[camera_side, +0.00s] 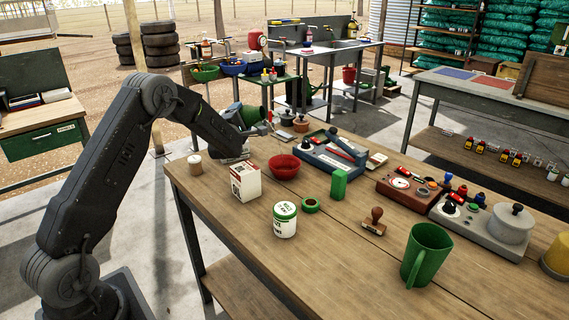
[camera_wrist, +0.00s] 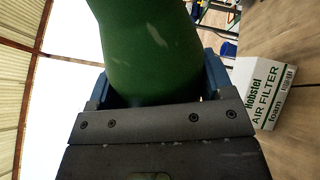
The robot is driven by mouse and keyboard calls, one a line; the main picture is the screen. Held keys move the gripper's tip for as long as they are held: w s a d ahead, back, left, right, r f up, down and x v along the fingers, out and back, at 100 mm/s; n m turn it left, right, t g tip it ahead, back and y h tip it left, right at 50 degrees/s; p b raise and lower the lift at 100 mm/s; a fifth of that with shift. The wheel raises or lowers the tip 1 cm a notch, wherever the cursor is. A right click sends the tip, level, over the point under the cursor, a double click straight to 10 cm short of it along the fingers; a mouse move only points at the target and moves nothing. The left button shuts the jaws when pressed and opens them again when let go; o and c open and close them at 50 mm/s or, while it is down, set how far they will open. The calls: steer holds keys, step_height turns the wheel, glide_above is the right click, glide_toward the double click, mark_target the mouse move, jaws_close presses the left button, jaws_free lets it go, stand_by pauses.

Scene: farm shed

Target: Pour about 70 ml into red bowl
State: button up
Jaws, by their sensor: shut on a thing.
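The red bowl (camera_side: 284,166) sits upright on the wooden table, behind and right of a white box. I see no contents in it. My gripper (camera_wrist: 157,88) is shut on a green container (camera_wrist: 148,45), whose smooth, scuffed side fills the top middle of the wrist view between blue fingers. Its mouth and any liquid are out of sight.
The white air-filter box (camera_side: 245,181) stands close in front of the bowl; it also shows in the wrist view (camera_wrist: 263,93). The front table edge is clear.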

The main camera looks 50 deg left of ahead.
mark_target(248, 125)
steer(key=shift+w+d+n, duration=0.15)
steer(key=shift+n, duration=0.95)
steer(key=shift+d+f, duration=0.1)
stand_by(1.1)
steer(key=n, duration=0.1)
steer(key=w+d+n, duration=0.1)
steer(key=n, duration=0.1)
steer(key=shift+f+g+y, duration=0.4)
steer(key=shift+w+d+n, duration=0.15)
steer(key=shift+n, duration=0.65)
steer(key=shift+w+d+r+n, duration=0.15)
steer(key=shift+r+n, duration=0.25)
steer(key=shift+n, duration=0.3)
steer(key=shift+f+n+g, duration=0.3)
steer(key=shift+f+n, duration=0.3)
steer(key=shift+a+f+n, duration=0.25)
steer(key=shift+f+n, duration=0.4)
steer(key=shift+n, duration=0.35)
steer(key=n, duration=0.2)
steer(key=n+g, duration=0.1)
steer(key=n, duration=0.1)
steer(key=shift+f, duration=0.35)
